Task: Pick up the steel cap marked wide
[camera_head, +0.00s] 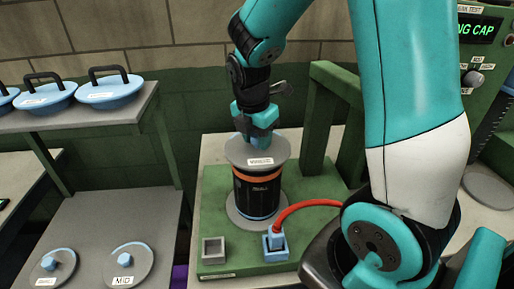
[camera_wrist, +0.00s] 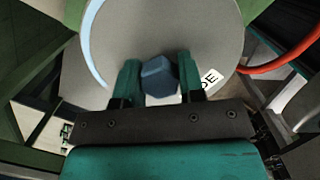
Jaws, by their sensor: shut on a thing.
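The steel cap marked wide (camera_head: 240,152) is a grey disc with a white label and a blue knob. It is level over the top of a black cylinder (camera_head: 257,195) with an orange band; whether it touches the cylinder, I cannot tell. My gripper (camera_head: 257,134) is above the cap, shut on its knob. In the wrist view the blue knob (camera_wrist: 158,77) is between my two fingers (camera_wrist: 160,82). There the cap (camera_wrist: 165,25) fills the upper middle, with part of its label showing at the right and a blue edge at the left.
The cylinder stands on a green base (camera_head: 220,190) with a small grey square socket (camera_head: 213,249) and a blue plug (camera_head: 276,243) on a red hose. A green frame (camera_head: 318,125) rises behind. Caps marked small (camera_head: 48,268) and mid (camera_head: 125,268) lie on the lower left shelf.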

